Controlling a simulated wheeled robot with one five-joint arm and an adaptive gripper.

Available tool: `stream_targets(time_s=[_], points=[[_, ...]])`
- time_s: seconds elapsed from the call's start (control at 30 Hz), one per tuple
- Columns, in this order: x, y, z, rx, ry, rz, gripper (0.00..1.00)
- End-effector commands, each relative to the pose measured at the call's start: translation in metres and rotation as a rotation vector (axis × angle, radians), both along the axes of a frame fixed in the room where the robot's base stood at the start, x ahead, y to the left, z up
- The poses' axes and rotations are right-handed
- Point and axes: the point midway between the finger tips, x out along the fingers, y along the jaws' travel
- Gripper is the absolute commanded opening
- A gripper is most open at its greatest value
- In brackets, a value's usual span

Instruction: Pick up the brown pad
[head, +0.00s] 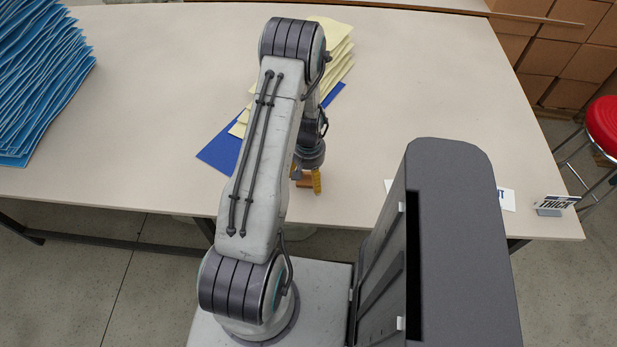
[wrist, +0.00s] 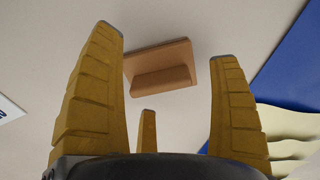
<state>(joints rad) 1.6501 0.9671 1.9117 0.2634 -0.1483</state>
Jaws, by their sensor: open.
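The brown pad (wrist: 160,66) shows in the wrist view on the pale table, with a flat part and a thicker block-like edge facing me. My gripper (wrist: 168,44) has yellow ridged fingers, spread open and empty. Two long fingers stand to the left and right of the pad, and a shorter one shows below it. The pad appears beyond the fingers, not gripped. In the head view my gripper (head: 307,182) hangs low over the table near its front edge, and my arm partly hides the area. A small brown patch between the fingers there is probably the pad.
A blue sheet (head: 218,150) and a stack of cream sheets (head: 335,60) lie behind my gripper. A tall blue stack (head: 40,75) stands at the left. The table (head: 440,80) is clear at the back right.

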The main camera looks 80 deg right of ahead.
Motion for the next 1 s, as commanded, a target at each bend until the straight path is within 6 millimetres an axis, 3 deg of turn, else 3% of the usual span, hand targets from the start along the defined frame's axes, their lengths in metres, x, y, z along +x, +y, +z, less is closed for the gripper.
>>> stream_targets(time_s=[0.3,1.0], points=[[0.0000,-0.0001,-0.0015,-0.001,0.000,0.000,0.82],[-0.0001,0.0000,-0.0016,0.000,0.000,0.000,0.20]])
